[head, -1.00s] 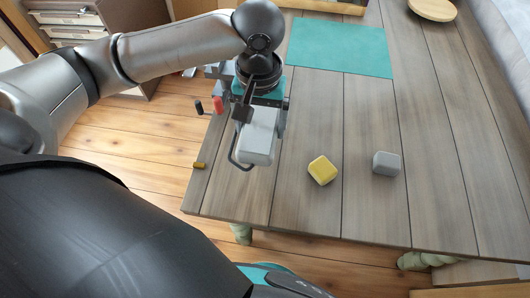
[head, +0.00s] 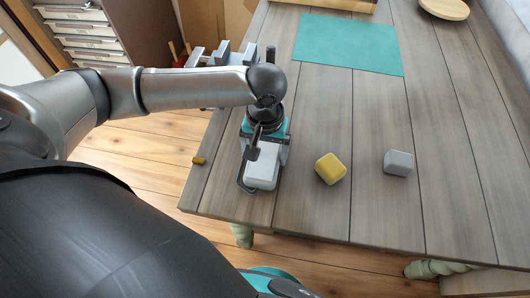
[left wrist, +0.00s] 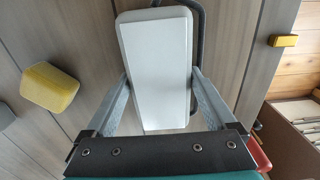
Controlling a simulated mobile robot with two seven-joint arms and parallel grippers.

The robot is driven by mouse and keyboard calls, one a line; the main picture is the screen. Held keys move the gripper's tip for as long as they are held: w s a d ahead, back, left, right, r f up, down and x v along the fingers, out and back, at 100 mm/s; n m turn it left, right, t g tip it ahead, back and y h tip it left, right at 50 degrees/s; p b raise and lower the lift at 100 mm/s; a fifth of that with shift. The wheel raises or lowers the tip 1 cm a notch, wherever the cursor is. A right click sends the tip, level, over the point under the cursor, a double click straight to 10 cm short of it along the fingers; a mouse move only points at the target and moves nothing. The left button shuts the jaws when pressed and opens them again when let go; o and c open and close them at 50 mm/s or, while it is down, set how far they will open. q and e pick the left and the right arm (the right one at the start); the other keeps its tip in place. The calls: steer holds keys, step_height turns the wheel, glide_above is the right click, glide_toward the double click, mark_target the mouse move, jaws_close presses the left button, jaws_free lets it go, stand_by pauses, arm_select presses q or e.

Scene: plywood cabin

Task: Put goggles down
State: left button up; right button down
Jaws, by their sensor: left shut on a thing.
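The goggles (head: 262,170) are a pale grey-white box with a dark strap loop at one side. My left gripper (head: 265,150) points down over the table's front left part and is shut on them. In the left wrist view the goggles (left wrist: 155,65) sit between the two grey fingers, with the dark strap curving round their right side. They are at or just above the wooden table top (head: 300,205); I cannot tell whether they touch it. My right gripper is not in view.
A yellow block (head: 330,168) and a grey block (head: 398,163) lie to the right of the goggles. A teal mat (head: 348,45) lies farther back. A grey vise-like device (head: 222,58) is at the table's left edge. The table's front right is clear.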

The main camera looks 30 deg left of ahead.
arm_select(q)
steer(key=o, duration=1.1)
steer(key=shift+f, duration=0.1)
